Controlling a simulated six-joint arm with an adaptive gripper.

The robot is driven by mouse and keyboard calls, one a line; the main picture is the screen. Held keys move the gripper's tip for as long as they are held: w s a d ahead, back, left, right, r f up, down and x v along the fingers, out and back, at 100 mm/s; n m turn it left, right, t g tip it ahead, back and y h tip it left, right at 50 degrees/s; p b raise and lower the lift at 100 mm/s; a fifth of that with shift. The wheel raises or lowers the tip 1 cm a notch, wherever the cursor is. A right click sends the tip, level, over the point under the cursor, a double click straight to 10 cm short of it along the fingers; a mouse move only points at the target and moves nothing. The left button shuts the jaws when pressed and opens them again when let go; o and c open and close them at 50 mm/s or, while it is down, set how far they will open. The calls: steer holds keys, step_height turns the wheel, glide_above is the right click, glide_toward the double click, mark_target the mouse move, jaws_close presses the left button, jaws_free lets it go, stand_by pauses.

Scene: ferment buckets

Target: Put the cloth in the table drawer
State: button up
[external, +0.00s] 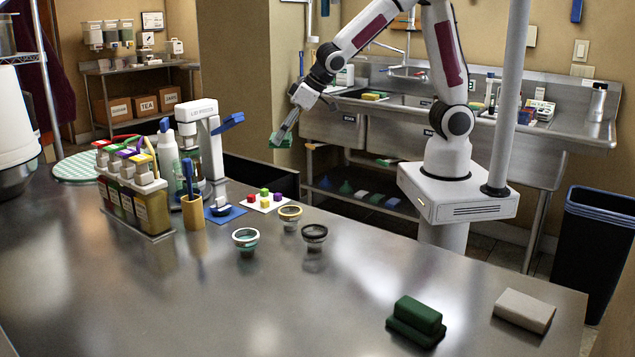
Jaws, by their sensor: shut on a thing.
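My gripper (284,133) is pointed down and shut on a small green cloth (280,143), holding it in the air beyond the far edge of the steel table (330,290). The table drawer (284,181) appears as a dark open box at the table's far edge, below the cloth and slightly left of it in the picture. Its inside is mostly hidden by the table and cannot be made out. The cloth looks apart from the drawer, with a gap below it.
Green blocks (416,315) and a grey block (524,310) lie at front right. The table's middle is clear.

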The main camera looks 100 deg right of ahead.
steer(key=shift+s+d, duration=0.35)
steer(key=shift+s, duration=0.05)
steer(key=shift+w+d+f+m, duration=0.4)
steer(key=shift+w+d+f, duration=0.3)
steer(key=shift+w+d, duration=0.05)
steer(key=w+d+f+m+h, duration=0.1)
steer(key=w+d+f+m, duration=0.1)
steer(key=w+d+f, duration=0.1)
steer(key=w+d+f+m+g+h, duration=0.1)
steer(key=w+d+f+m, duration=0.1)
steer(key=d+f, duration=0.4)
steer(key=w+d+f+m+g+h, duration=0.1)
steer(key=w+d+f, duration=0.2)
steer(key=d+f, duration=0.2)
steer(key=shift+w+d+f+m, duration=0.1)
steer(key=shift+w+d+m, duration=0.3)
steer(key=shift+f, duration=0.15)
steer(key=shift+f, duration=3)
steer(key=shift+f, duration=1.85)
steer(key=shift+f, duration=0.15)
